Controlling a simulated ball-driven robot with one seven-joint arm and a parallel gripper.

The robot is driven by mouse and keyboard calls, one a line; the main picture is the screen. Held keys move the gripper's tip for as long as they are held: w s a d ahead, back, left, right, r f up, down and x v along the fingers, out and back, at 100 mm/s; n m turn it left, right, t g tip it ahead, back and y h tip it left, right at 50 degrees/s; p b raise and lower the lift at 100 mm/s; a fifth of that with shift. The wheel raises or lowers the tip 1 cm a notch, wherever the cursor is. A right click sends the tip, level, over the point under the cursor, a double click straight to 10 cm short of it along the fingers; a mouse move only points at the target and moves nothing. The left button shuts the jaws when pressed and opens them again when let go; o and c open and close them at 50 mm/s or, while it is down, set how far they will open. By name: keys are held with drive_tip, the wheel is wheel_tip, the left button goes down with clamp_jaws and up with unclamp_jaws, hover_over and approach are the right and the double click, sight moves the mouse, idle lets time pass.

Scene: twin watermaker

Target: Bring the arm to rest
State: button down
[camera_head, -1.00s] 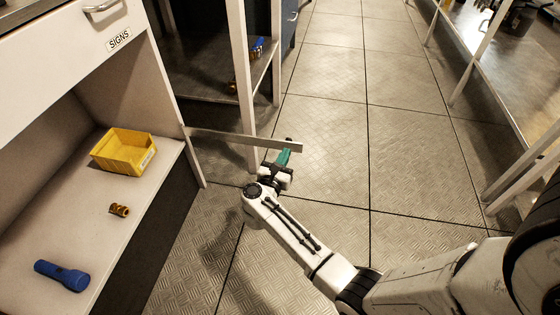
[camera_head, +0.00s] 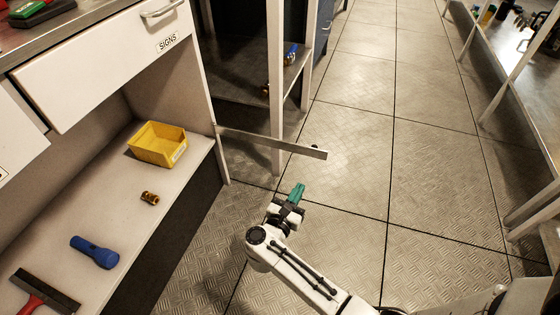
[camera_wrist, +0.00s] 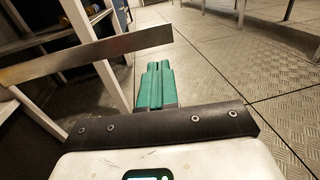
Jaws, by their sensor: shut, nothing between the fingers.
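My gripper (camera_head: 297,192) has green fingers and is shut with nothing between them. It is held out over the metal floor, to the right of the open shelf unit. In the wrist view the green fingers (camera_wrist: 156,85) sit side by side, pointing forward. My white arm reaches up to it from the bottom right of the head view.
A flat metal bar (camera_head: 270,143) juts from the shelf unit just beyond my gripper; it also crosses the wrist view (camera_wrist: 80,58). The shelf (camera_head: 110,205) holds a yellow bin (camera_head: 158,144), a brass fitting (camera_head: 150,198), a blue flashlight (camera_head: 94,252) and a squeegee (camera_head: 45,291). Open floor (camera_head: 430,170) lies right.

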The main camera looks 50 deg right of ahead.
drive_tip(key=w+a+r+n+t+y, duration=0.45)
drive_tip(key=w+r+n+t, duration=0.3)
drive_tip(key=n+t, duration=0.45)
drive_tip(key=w+a+n+t+y, duration=0.1)
drive_tip(key=w+a+n+y, duration=0.1)
drive_tip(key=a+n+y, duration=1.8)
drive_tip(key=s+d+f+n+g+h, duration=0.4)
drive_tip(key=s+n, duration=0.3)
drive_tip(key=n, duration=0.4)
drive_tip(key=s+d+f+n+g+h, duration=0.1)
drive_tip(key=s+d+n+g, duration=0.2)
drive_tip(key=s, duration=0.4)
drive_tip(key=s+d+n+g+h, duration=0.1)
drive_tip(key=s+n+g, duration=0.1)
drive_tip(key=s+g, duration=0.3)
drive_tip(key=s+d+f+n+g+h, duration=0.1)
drive_tip(key=s+d+n+g, duration=0.15)
drive_tip(key=s, duration=0.55)
wheel_tip(320, 180, up, 35)
drive_tip(key=p, duration=3.4)
drive_tip(key=shift+s+a+n+g+p, duration=0.15)
drive_tip(key=shift+a+n+g+p, duration=0.2)
drive_tip(key=shift+n+g, duration=0.1)
